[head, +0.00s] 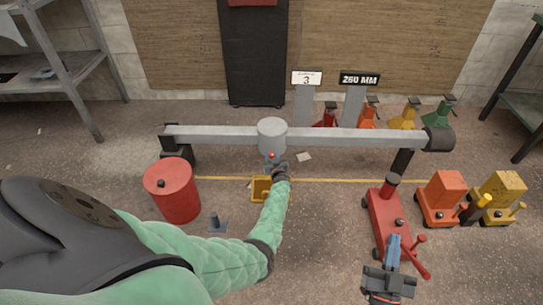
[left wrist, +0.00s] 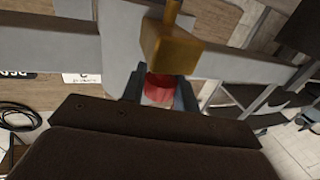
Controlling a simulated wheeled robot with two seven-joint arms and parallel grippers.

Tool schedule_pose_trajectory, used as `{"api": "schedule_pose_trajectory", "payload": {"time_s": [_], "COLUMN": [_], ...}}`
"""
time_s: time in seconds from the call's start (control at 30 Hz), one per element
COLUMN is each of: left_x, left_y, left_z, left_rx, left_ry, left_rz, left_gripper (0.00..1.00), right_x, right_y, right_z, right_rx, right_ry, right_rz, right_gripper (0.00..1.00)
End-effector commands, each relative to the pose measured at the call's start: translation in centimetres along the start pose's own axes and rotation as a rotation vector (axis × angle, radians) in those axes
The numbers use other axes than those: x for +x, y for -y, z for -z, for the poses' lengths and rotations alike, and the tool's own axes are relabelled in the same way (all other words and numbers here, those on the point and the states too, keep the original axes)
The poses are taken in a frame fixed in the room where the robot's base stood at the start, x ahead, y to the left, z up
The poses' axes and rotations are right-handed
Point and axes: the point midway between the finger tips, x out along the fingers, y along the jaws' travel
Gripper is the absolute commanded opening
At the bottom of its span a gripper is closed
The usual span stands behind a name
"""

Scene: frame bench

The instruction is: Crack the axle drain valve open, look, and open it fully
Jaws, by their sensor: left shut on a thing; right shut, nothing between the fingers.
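The grey axle beam (head: 220,135) spans the middle of the head view, with a round housing (head: 272,134) at its centre. My left gripper (head: 273,161) is just below the housing. In the left wrist view a brass valve body (left wrist: 170,47) hangs from the axle, and my left gripper (left wrist: 160,88) is shut on the red valve handle (left wrist: 159,94) under it. The fingers hide part of the handle. A yellow tray (head: 256,190) lies on the floor below, partly hidden by my arm. My right gripper (head: 388,283) is shut and empty at the lower right.
A red drum (head: 172,192) and a small blue-grey cone-shaped item (head: 217,224) stand left of my left arm. A red floor jack (head: 385,215) is near my right gripper. Orange (head: 445,195) and yellow (head: 502,195) jacks stand further right. Signs (head: 307,78) stand behind the axle.

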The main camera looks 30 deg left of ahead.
Motion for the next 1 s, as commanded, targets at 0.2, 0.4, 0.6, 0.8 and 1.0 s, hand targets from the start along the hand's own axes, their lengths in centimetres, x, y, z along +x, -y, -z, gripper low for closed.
{"api": "schedule_pose_trajectory", "payload": {"time_s": [0.2, 0.4, 0.6, 0.8, 1.0], "left_x": [0.0, 0.0, 0.0, 0.0, 0.0], "left_y": [-0.1, -0.1, 0.0, 0.0, 0.0], "left_z": [-0.1, 0.0, 0.0, 0.0, 0.0], "left_rx": [-0.002, -0.001, 0.0, 0.0, 0.0], "left_ry": [0.001, 0.0, 0.0, 0.0, 0.0], "left_rz": [0.078, 0.115, 0.122, 0.122, 0.122], "left_gripper": [0.07, 0.07, 0.07, 0.07, 0.51], "right_x": [0.5, 0.9, 0.9, 0.9, 0.9], "right_y": [0.1, 0.1, 0.1, 0.2, 0.2], "right_z": [1.8, 3.1, 3.4, 3.4, 3.4], "right_rx": [-0.006, -0.011, -0.011, -0.009, -0.009], "right_ry": [-0.061, -0.104, -0.117, -0.117, -0.113], "right_rz": [0.005, 0.007, 0.008, 0.009, 0.009], "right_gripper": [0.0, 0.0, 0.0, 0.0, 0.0]}}
